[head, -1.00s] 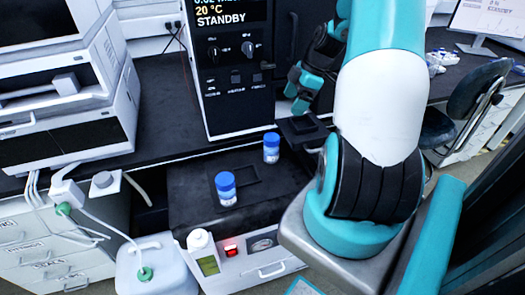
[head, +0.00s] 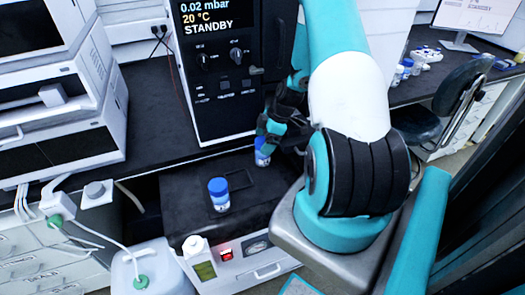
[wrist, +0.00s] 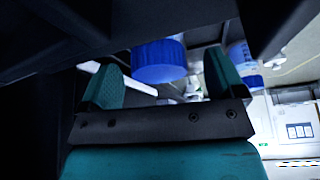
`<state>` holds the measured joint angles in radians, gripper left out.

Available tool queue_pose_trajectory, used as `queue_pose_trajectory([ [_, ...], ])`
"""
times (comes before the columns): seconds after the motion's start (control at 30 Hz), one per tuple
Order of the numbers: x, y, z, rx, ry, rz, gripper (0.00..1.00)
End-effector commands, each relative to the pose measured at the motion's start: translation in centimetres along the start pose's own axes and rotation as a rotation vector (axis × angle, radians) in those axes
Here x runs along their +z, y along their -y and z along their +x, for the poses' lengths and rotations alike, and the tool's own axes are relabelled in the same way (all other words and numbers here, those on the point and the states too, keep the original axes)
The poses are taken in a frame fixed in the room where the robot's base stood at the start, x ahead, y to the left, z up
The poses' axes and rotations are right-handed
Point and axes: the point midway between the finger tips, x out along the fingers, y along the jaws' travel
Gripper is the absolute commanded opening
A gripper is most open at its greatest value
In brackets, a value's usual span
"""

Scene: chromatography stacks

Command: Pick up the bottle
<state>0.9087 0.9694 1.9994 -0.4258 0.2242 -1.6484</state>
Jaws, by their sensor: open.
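Two small clear bottles with blue caps stand on the black top of a low bench unit in the head view. The nearer bottle (head: 219,195) stands apart from my gripper. The farther bottle (head: 262,154) is partly hidden behind my gripper (head: 272,132), which is right at its cap. In the wrist view my gripper (wrist: 163,90) is open, and a blue cap (wrist: 158,61) shows between its two teal fingers. I cannot tell whether a finger touches it. Another blue-capped bottle (wrist: 239,58) shows behind the right finger.
A black-fronted instrument (head: 215,80) reading STANDBY stands just behind the bottles. A white jug (head: 150,268) with tubing is at lower left. White stacked instruments (head: 65,110) fill the left. A dark chair (head: 455,100) is at right.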

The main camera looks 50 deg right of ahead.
Motion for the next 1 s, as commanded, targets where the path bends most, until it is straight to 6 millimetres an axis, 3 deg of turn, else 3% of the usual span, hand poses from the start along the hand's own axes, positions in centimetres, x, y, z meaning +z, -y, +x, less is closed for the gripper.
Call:
queue_pose_trajectory([
  [0.2,-0.2,-0.1,2.7,-0.001,0.0,0.0,0.88],
  [0.47,-0.1,-0.1,3.0,0.001,0.0,0.0,0.88],
  [0.7,-0.1,-0.1,3.0,0.001,0.0,0.0,0.33],
  [0.73,-0.1,-0.1,3.0,0.001,0.0,0.0,0.29],
  [1.0,-0.2,-0.1,2.9,0.001,-0.001,0.0,0.29],
])
